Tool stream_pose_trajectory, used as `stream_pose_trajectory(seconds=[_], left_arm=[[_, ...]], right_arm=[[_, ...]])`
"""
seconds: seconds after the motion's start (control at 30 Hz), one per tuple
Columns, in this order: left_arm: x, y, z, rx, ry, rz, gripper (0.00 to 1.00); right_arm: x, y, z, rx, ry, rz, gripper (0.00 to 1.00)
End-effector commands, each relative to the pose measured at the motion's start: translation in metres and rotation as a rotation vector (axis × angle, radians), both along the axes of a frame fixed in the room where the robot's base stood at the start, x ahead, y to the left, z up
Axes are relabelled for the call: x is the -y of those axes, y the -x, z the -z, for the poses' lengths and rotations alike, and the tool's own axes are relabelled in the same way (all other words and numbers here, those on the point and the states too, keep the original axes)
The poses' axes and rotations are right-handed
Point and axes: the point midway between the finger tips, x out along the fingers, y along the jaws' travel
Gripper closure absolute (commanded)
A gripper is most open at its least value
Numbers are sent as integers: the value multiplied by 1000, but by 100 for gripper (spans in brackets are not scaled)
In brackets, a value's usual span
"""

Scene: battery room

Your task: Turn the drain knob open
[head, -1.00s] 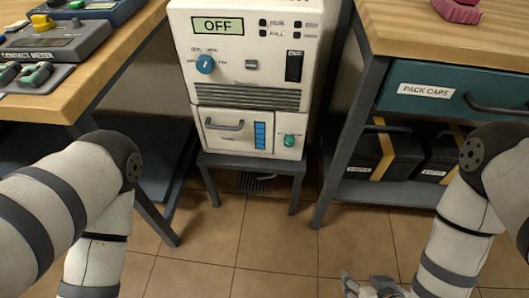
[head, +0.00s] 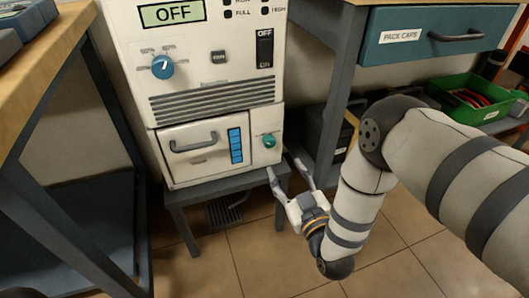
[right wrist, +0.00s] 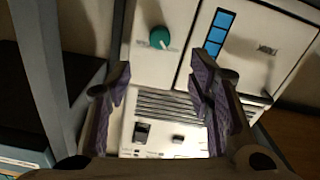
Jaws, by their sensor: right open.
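The green drain knob (head: 269,141) sits on the lower right of the white machine's front (head: 215,90), beside a blue level strip (head: 235,146). My right gripper (head: 288,174) is open and empty, just below and in front of the knob, apart from it. In the right wrist view, which shows the machine upside down, the knob (right wrist: 160,38) lies beyond the fingertips, between the two purple-padded fingers (right wrist: 162,82). The knob has a pale pointer mark. My left gripper is out of view.
The machine stands on a low grey stool (head: 225,184). A workbench (head: 60,60) is close on the left. On the right, a bench with a teal drawer (head: 435,33) and a green bin (head: 470,103) stands near my right arm. The display reads OFF.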

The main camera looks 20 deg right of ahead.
Motion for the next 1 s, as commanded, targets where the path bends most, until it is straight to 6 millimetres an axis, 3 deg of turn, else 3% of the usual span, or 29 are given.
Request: stream_pose_trajectory(seconds=[0.2,0.4,0.77,1.0], left_arm=[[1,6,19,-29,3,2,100],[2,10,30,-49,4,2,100],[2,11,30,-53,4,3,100],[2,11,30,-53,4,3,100]], right_arm=[[-2,-56,6,-2,-1,1,52],[-3,-93,5,-4,0,1,52],[-4,-104,0,-4,-1,0,52],[-4,-103,1,-4,-1,0,100]])
